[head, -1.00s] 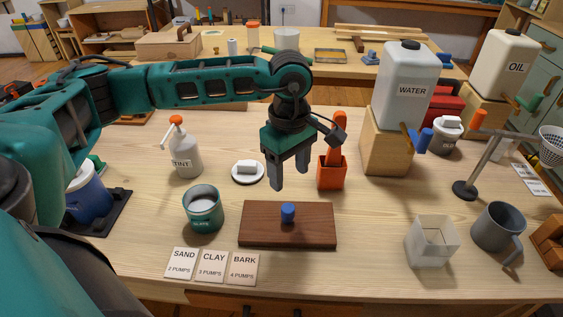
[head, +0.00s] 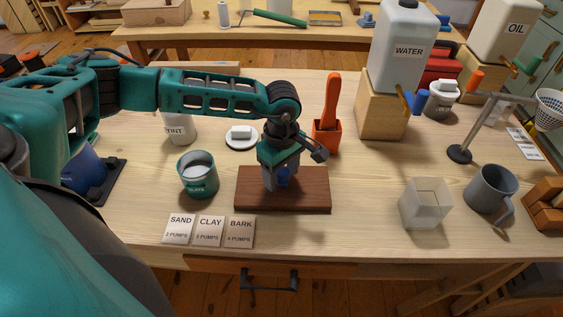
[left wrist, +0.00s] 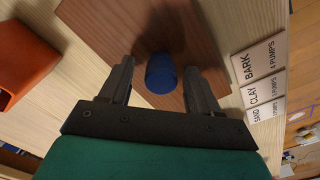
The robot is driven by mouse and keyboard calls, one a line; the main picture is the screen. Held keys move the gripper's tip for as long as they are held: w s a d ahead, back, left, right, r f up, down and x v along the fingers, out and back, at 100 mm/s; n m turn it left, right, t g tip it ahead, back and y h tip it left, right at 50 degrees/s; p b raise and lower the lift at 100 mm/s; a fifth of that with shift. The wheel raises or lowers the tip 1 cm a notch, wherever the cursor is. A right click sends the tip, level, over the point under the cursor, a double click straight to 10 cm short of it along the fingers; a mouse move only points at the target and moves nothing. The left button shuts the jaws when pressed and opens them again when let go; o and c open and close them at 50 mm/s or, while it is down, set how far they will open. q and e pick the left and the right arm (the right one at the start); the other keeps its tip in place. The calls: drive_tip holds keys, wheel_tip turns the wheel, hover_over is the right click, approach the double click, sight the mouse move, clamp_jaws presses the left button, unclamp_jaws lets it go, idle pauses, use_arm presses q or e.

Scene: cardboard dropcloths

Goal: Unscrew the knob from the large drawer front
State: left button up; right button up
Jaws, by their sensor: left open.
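The large drawer front is a flat dark brown wooden board (head: 315,192) lying on the workbench in the head view. It also shows in the left wrist view (left wrist: 110,22). A blue knob (head: 284,178) stands at its middle. In the left wrist view the knob (left wrist: 161,73) is between the two fingers, with a gap on each side. My left gripper (head: 277,185) is open and points down over the board, partly hiding the knob in the head view. My right gripper is not in view.
An orange holder (head: 326,137) with an orange-handled tool stands behind the board. A green tin (head: 198,176) is to its left. Label cards (head: 209,230) lie at front left. A translucent square cup (head: 425,204) and grey mug (head: 491,190) stand right.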

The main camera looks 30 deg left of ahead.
use_arm(q)
drive_tip(key=shift+f, duration=0.1)
drive_tip(key=c, duration=1)
drive_tip(key=n, duration=0.4)
drive_tip(key=shift+s+p, duration=0.1)
drive_tip(key=shift+p, duration=0.2)
drive_tip(key=shift+c, duration=0.3)
drive_tip(key=n, duration=0.4)
drive_tip(key=shift+s+n+p, duration=0.1)
drive_tip(key=shift+n+p, duration=0.3)
drive_tip(key=n+p, duration=0.1)
drive_tip(key=n, duration=0.3)
drive_tip(key=shift+s, duration=0.1)
drive_tip(key=n, duration=0.4)
drive_tip(key=shift+d+p, duration=0.15)
drive_tip(key=shift+p, duration=0.2)
